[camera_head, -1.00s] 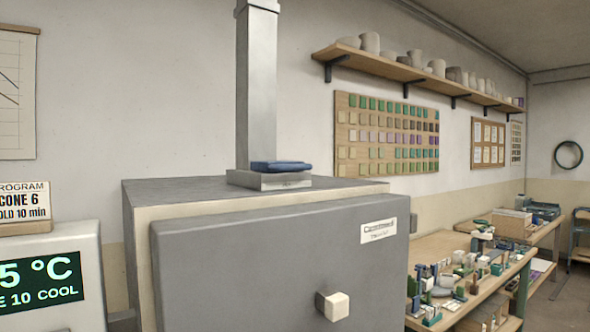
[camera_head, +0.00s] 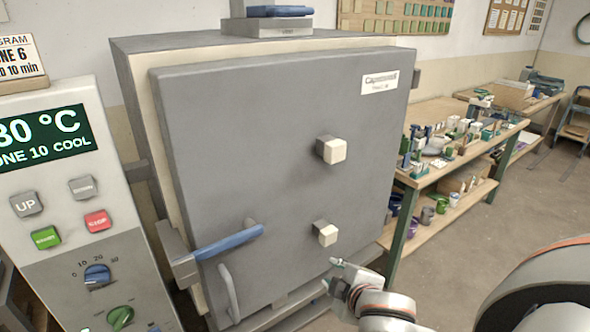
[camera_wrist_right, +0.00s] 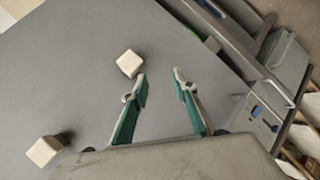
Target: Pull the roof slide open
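A blue-handled piece (camera_head: 280,11), which looks like the roof slide, sits on the grey block at the foot of the flue on top of the kiln. It is at the top edge of the head view, partly cut off, and I cannot tell how far it is open. My right gripper (camera_head: 331,274) is low in front of the kiln door, well below the roof. In the right wrist view, the gripper (camera_wrist_right: 160,76) is open and empty, facing the grey door. My left gripper is not in view.
The grey kiln door (camera_head: 270,160) carries two pale knobs (camera_head: 333,150) and a blue-handled latch (camera_head: 228,243). A control panel (camera_head: 60,170) stands left. A workbench (camera_head: 440,170) with small wares stands right. Open floor (camera_head: 470,235) lies in front of the bench.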

